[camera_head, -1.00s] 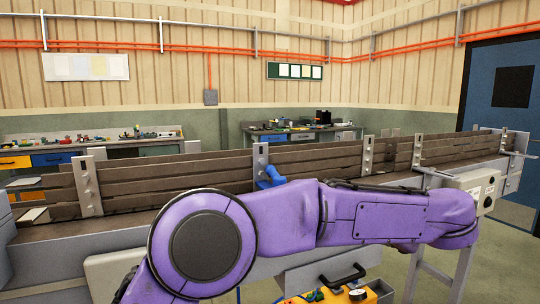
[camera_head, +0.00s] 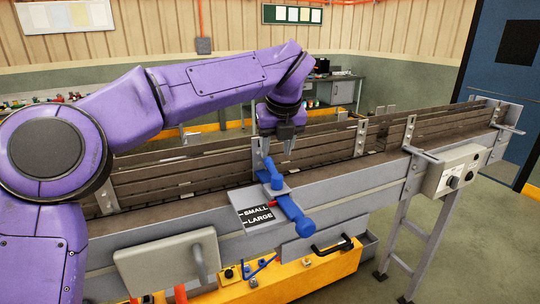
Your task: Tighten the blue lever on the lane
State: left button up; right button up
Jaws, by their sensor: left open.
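The blue lever (camera_head: 273,174) sits on a bracket at the near side of the conveyor lane (camera_head: 340,181), around the middle of the view. A blue cylindrical part (camera_head: 296,216) slopes down toward me just below it, over a plate marked SMALL and LARGE (camera_head: 258,217) with a red pointer. My left arm reaches in from the left over the lane. My left gripper (camera_head: 277,151) points down just above and slightly behind the lever, open and empty. Whether a finger touches the lever cannot be told. My right gripper is not in view.
Slatted side rails (camera_head: 200,177) run along the lane on metal posts. A control box (camera_head: 455,172) is on the right. Workbenches stand behind, and a blue door is at right.

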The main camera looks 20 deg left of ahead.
aim_at(271, 163)
pick_arm(q)
jog(key=x, duration=0.2)
jog(key=a+x, duration=0.1)
jog(key=x, duration=0.1)
jog(key=shift+f+p, duration=0.15)
jog(key=shift+p, duration=0.2)
jog(key=shift+f, duration=0.2)
jog(key=shift+w+d, duration=0.1)
jog(key=shift+d, duration=0.1)
jog(key=shift+c, duration=0.3)
jog(key=shift+a, duration=0.15)
grip_shut()
